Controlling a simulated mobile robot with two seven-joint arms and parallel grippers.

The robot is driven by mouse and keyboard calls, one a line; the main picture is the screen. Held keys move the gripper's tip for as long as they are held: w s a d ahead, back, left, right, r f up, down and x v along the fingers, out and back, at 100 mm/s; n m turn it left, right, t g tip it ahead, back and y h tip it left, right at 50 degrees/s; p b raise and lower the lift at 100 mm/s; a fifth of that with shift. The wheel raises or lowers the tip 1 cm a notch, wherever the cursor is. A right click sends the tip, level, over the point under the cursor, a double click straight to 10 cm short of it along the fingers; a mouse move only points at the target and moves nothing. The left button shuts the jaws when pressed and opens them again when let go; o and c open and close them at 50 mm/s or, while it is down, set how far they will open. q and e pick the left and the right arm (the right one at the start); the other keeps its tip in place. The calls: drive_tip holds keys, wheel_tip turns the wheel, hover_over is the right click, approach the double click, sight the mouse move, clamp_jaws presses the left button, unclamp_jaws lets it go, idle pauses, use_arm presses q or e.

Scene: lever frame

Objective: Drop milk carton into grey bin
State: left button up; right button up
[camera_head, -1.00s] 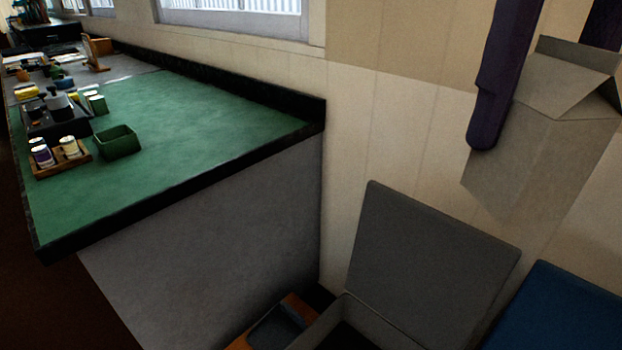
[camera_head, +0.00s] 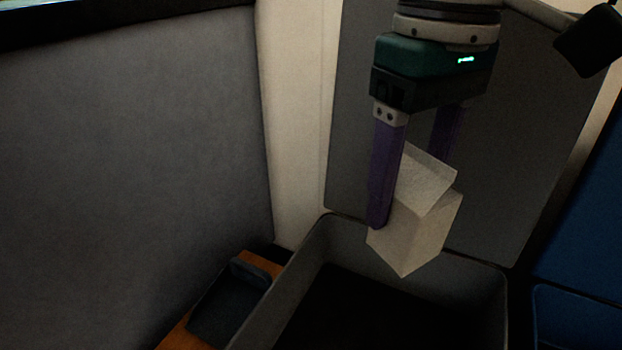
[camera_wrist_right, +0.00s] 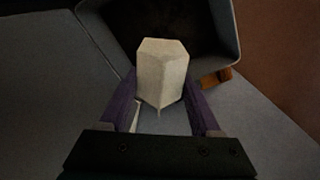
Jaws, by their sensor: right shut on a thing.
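The pale milk carton (camera_head: 412,225) hangs tilted in my right gripper (camera_head: 408,190), between its two purple fingers. My right gripper is shut on it, with the far finger partly hidden behind the carton. The carton also shows in the right wrist view (camera_wrist_right: 162,70) between the fingers (camera_wrist_right: 162,115). The grey bin (camera_head: 490,290) stands open below, its lid raised behind the gripper. In the head view the carton appears over the bin's back part, above the dark opening; its exact height is unclear. My left gripper is not in view.
A blue bin (camera_head: 575,315) with a raised blue lid stands right of the grey bin. An orange-brown thing with a dark lid (camera_head: 230,295) stands close on the left. A grey counter side (camera_head: 130,170) fills the left.

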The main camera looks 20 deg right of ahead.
use_arm(q)
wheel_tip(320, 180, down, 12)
drive_tip(key=b, duration=0.9)
use_arm(e)
wheel_tip(320, 180, down, 16)
drive_tip(key=shift+s+d+f, duration=0.25)
drive_tip(key=shift+d, duration=0.1)
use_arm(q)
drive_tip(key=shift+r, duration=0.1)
use_arm(e)
drive_tip(key=o, duration=1.4)
drive_tip(key=shift+r, duration=0.1)
wheel_tip(320, 180, up, 10)
drive_tip(key=p, duration=0.3)
drive_tip(key=shift+p, duration=0.35)
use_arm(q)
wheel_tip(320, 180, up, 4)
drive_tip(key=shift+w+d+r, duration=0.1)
